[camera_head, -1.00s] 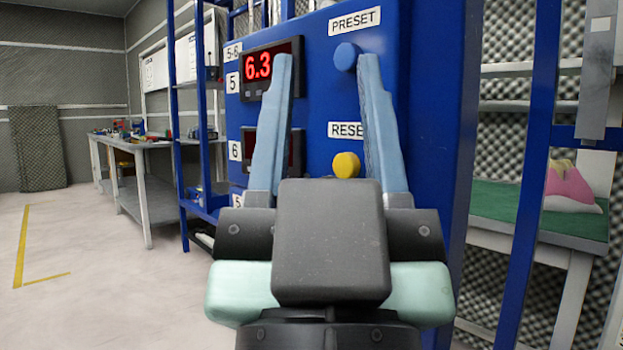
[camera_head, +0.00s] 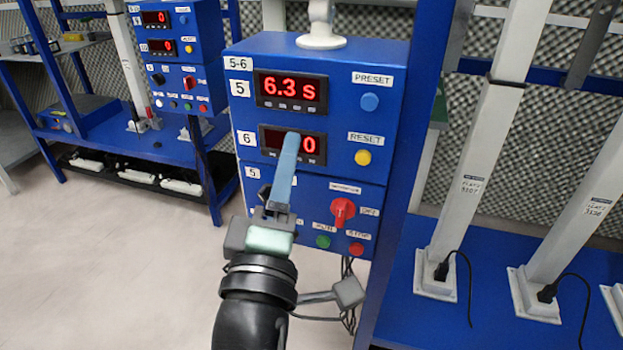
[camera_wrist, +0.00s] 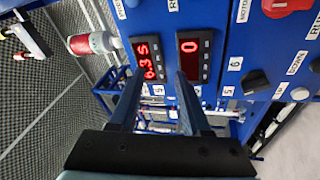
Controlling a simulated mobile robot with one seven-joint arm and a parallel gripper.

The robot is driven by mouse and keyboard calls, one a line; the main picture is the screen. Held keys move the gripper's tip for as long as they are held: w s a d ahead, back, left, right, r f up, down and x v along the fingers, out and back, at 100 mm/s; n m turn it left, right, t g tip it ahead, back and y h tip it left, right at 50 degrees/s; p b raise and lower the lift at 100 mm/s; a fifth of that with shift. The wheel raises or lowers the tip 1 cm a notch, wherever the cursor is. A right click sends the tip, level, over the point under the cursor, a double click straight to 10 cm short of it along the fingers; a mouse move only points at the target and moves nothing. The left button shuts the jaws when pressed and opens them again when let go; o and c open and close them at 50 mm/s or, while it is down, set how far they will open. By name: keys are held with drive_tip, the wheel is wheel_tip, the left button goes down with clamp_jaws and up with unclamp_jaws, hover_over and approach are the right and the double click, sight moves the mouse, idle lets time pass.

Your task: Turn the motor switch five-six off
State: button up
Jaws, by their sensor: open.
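The motor switch is a red rotary knob (camera_head: 342,212) low on the blue control box (camera_head: 222,200), with an OFF label (camera_head: 368,211) to its right. The label above it is too small to read. The knob's handle looks about upright. In the wrist view the red knob (camera_wrist: 288,5) is cut by the top edge, beside a MOTOR label (camera_wrist: 243,11). My gripper (camera_head: 288,145) is open and empty, in front of the 6 display, above and left of the knob. Its fingers (camera_wrist: 160,78) are spread in the wrist view. They hide part of the panel's lower left.
A yellow RESET button (camera_head: 363,157) and a blue PRESET button (camera_head: 369,102) are above the knob. A green button (camera_head: 323,241) and a red STOP button (camera_head: 356,249) are below. Cables hang under the box. A second blue control box (camera_head: 180,60) stands behind left.

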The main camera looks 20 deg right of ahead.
wheel_tip(320, 180, down, 6)
drive_tip(key=s+d+n+g+h+p, duration=0.1)
drive_tip(key=s+d+n+g+p, duration=0.15)
drive_tip(key=n+p, duration=0.4)
drive_tip(key=n+g+p, duration=0.2)
drive_tip(key=n+p, duration=0.1)
drive_tip(key=n, duration=0.9)
approach(340, 215)
drive_tip(key=shift+t+h, duration=0.25)
drive_tip(key=shift+h, duration=0.05)
drive_tip(key=x, duration=0.9)
drive_tip(key=shift+w+f, duration=0.15)
drive_tip(key=shift+f, duration=0.15)
clamp_jaws()
